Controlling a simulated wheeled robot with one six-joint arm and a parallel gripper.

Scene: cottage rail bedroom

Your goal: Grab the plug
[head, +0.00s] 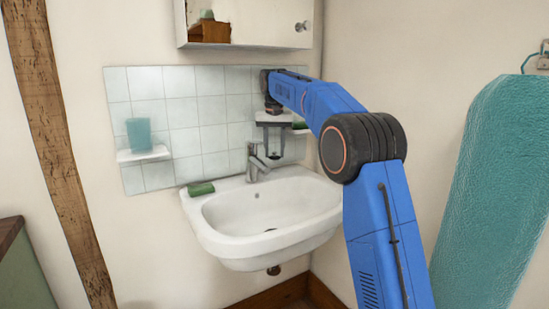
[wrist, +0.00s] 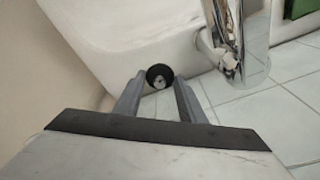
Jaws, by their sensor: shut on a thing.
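The plug (wrist: 159,76) shows in the wrist view as a small round black disc with a pale centre. It sits between the fingertips of my gripper (wrist: 158,98), which is shut on it. In the head view my gripper (head: 273,152) points down beside the tap, near the tiled wall behind the basin. The plug is too small to make out in the head view.
The chrome tap (head: 256,164) stands close to my gripper and also shows in the wrist view (wrist: 226,35). The white basin (head: 220,245) is below. A green block (head: 201,188) lies on its left rim. A teal cup (head: 139,134) stands on a small left shelf.

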